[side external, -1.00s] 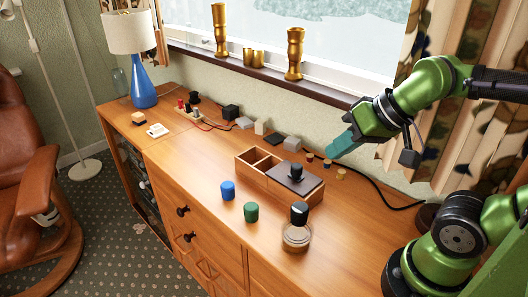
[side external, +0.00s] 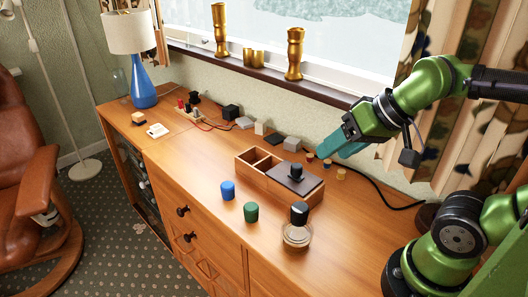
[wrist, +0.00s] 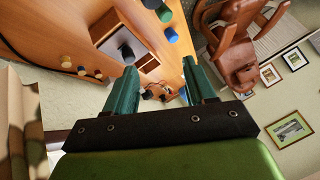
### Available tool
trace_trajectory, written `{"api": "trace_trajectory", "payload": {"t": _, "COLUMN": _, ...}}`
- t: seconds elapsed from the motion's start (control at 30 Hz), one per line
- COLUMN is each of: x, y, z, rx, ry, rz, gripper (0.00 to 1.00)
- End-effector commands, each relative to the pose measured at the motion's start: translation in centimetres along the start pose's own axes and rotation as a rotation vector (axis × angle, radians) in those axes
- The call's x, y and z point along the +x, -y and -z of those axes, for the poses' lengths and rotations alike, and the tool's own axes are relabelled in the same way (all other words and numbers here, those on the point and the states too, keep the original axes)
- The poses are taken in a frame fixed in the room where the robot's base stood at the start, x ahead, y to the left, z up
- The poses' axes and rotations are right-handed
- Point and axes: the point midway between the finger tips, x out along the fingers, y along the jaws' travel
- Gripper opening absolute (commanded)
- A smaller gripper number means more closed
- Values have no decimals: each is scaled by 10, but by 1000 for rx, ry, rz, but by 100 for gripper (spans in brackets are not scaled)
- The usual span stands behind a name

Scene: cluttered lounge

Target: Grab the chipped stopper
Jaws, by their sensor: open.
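Several small cork-like stoppers (side external: 327,163) stand on the wooden cabinet top, right of a wooden box. In the wrist view these stoppers (wrist: 81,70) are at the left, outside the jaws. They are too small to tell which is chipped. My gripper (side external: 335,150) has teal fingers and is above the cabinet top, close to the stoppers in the side view. In the wrist view my gripper (wrist: 160,68) is open, with nothing held between its fingers.
The divided wooden box (side external: 252,172) has a dark lid (side external: 312,184) over part of it. A blue cylinder (side external: 228,190), a green cylinder (side external: 251,212) and a glass jar (side external: 297,236) stand in front. Grey and black blocks (side external: 292,143) and a cable (side external: 378,199) lie behind.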

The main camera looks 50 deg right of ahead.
Motion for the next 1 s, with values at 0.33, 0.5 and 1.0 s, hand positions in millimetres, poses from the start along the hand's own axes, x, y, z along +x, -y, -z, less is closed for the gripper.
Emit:
{"api": "trace_trajectory", "payload": {"t": 0.33, "x": 0, "y": 0, "z": 0, "rx": -1, "ry": 0, "rz": 0, "gripper": 72}}
{"api": "trace_trajectory", "payload": {"t": 0.5, "x": 12, "y": 10, "z": 0, "rx": -43, "ry": 65, "rz": -5, "gripper": 72}}
{"api": "trace_trajectory", "payload": {"t": 1.0, "x": 11, "y": 67, "z": 30, "rx": -1038, "ry": 650, "rz": -65, "gripper": 72}}
